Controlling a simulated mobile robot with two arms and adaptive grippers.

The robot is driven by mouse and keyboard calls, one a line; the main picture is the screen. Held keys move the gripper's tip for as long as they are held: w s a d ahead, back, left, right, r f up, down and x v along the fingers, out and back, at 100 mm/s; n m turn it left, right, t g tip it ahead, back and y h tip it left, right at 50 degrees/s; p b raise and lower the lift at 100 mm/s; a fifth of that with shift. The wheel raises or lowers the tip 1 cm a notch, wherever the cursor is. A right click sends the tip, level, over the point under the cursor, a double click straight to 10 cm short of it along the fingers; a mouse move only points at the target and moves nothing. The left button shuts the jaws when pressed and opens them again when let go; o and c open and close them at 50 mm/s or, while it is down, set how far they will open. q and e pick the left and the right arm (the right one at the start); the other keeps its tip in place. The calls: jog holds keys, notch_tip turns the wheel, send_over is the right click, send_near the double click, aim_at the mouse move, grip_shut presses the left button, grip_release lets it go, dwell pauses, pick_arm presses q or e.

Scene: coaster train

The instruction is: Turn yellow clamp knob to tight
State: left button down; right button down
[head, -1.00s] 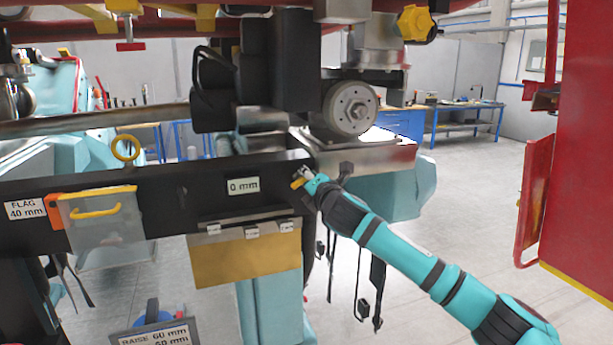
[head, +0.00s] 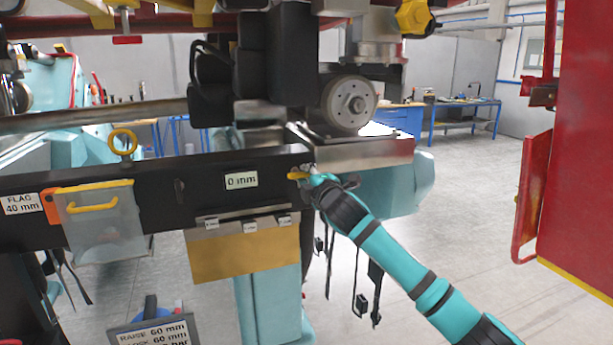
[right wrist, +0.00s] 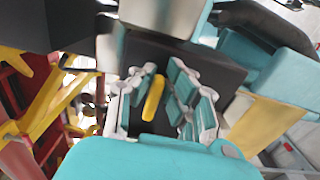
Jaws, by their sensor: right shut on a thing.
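The yellow clamp knob (head: 298,176) is a small bar at the right end of the black beam (head: 160,196), mostly hidden by my right gripper (head: 307,175). In the right wrist view the knob (right wrist: 153,97) is a yellow bar between the fingers of my right gripper (right wrist: 157,101). The gripper is shut on it, though the exact contact is hard to see. In the head view the knob's visible end lies nearly level. My left gripper is not in view.
A "0 mm" label (head: 241,180) is on the beam. A brass-coloured plate (head: 245,250) hangs below it, and a clear flap with a yellow handle (head: 93,206) hangs at left. A metal wheel (head: 348,105) stands above. A red panel (head: 580,150) is at far right; open floor lies before it.

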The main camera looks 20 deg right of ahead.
jog(key=shift+r, duration=0.4)
jog(key=c, duration=1.5)
grip_release()
jog(key=shift+o, duration=0.7)
jog(key=shift+f, duration=0.2)
jog(key=s, duration=1.2)
jog(key=shift+d, duration=0.25)
jog(key=shift+f, duration=0.1)
